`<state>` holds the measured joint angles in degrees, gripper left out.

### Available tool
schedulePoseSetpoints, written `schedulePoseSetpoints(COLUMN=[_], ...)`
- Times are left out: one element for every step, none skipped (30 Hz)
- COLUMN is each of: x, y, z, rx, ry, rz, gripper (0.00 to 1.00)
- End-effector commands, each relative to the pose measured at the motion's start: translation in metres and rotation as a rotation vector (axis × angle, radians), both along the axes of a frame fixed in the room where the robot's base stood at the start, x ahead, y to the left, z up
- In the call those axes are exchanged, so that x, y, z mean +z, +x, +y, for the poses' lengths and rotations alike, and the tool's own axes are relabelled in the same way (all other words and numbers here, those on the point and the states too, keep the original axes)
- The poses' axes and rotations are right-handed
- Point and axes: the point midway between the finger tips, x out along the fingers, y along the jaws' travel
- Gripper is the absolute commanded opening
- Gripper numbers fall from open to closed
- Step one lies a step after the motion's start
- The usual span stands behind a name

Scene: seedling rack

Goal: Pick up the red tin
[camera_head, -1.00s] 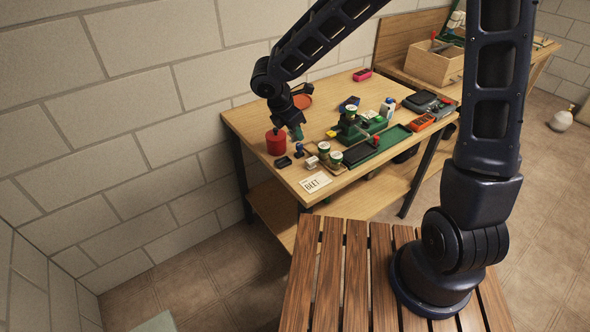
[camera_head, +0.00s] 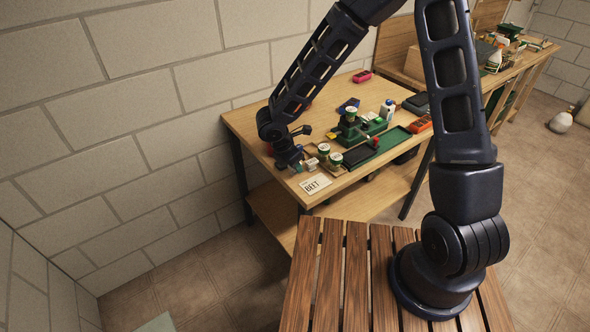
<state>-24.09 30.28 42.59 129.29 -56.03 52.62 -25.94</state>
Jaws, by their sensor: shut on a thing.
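The red tin (camera_head: 269,150) is at the left end of the workbench, mostly hidden behind my arm. Only a dark red sliver of it shows. My gripper (camera_head: 298,167) is low over the front left part of the bench, to the right of the tin and apart from it. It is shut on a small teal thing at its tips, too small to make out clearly. I cannot tell whether that thing touches the bench top.
A card marked BEET (camera_head: 314,184) lies at the bench's (camera_head: 242,124) front edge. Pots stand on a small wooden tray (camera_head: 331,168) beside my gripper. A green tray (camera_head: 390,140), a white bottle (camera_head: 387,108) and an orange device (camera_head: 420,124) are further right.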

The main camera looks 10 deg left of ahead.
Motion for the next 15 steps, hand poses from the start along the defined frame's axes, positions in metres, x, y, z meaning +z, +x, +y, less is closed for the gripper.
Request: schedulePoseSetpoints(x=[-0.008,-0.011,-0.016,-0.019,-0.021,-0.022,-0.023,-0.023,-0.023,-0.022,-0.022,-0.022,-0.022,-0.023,-0.023], y=[-0.001,0.0,0.0,0.0,0.0,0.0,0.0,0.0,0.0,0.0,0.0,0.0,0.0,0.0,0.0], z=[0.0,0.0,0.0,0.0,0.0,0.0,0.0,0.0,0.0,0.0,0.0,0.0,0.0,0.0,0.0], rx=[0.0,0.0,0.001,0.0,-0.001,-0.002,-0.001,-0.001,-0.001,-0.001,-0.001,-0.001,-0.001,-0.001,0.0], ry=[-0.002,-0.002,-0.002,-0.002,-0.001,0.0,0.0,0.0,0.001,0.001,0.001,0.001,0.0,0.0,0.0], rz=[0.004,0.003,0.003,0.003,0.003,0.002,0.001,0.001,0.0,0.0,0.0,0.0,0.001,0.001,0.001], gripper=[0.0,0.0,0.0,0.0,0.0,0.0,0.0,0.0,0.0,0.0,0.0,0.0,0.0,0.0,0.0])
